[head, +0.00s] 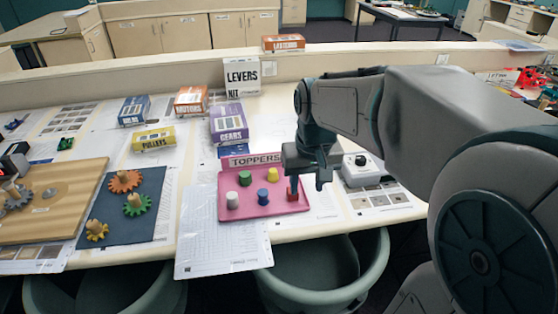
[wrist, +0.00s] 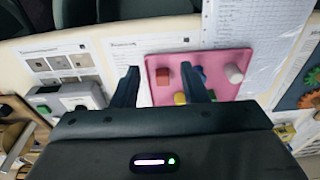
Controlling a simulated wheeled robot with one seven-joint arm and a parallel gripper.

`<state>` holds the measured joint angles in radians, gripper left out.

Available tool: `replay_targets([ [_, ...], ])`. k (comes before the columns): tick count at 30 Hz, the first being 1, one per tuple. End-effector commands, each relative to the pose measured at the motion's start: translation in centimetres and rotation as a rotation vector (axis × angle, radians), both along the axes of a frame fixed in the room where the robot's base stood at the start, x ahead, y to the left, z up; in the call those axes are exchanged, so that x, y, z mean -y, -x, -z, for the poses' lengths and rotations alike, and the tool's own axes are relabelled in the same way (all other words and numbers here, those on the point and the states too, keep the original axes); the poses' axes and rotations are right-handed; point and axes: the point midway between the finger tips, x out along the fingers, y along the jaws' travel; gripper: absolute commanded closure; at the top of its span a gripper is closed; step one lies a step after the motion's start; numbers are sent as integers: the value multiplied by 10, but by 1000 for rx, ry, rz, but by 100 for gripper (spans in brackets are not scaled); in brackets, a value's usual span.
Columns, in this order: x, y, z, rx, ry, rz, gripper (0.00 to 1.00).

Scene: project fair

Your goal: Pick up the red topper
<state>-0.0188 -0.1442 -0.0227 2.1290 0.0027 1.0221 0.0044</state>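The red topper (head: 292,195) stands on the right part of the pink tray (head: 262,212), in front of the yellow topper. My gripper (head: 308,181) is above the tray's right side, and one finger partly hides the red topper in the head view. In the wrist view, my gripper (wrist: 161,84) is open, with its fingers wide apart. The red topper (wrist: 162,76) shows between the fingers there, with nothing held. I cannot tell the exact height of the fingertips above it.
White (head: 232,200), blue (head: 263,197), green (head: 245,178) and yellow (head: 273,174) toppers share the tray. The TOPPERS sign (head: 252,160) stands at its back edge. A white device (head: 362,170) stands to the right. A dark mat with gears (head: 122,218) lies left.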

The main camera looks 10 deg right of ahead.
Motion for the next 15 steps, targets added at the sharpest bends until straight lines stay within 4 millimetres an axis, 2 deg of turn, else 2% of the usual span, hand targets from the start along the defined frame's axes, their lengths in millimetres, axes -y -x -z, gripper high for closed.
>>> replay_targets([
  [1, 1, -18, -2, -19, 0, 1, 60],
  [6, -1, -70, -3, -72, 1, -2, 60],
  [10, -2, -101, 2, -104, 3, -6, 60],
  [15, -4, -124, 8, -128, 5, -9, 60],
])
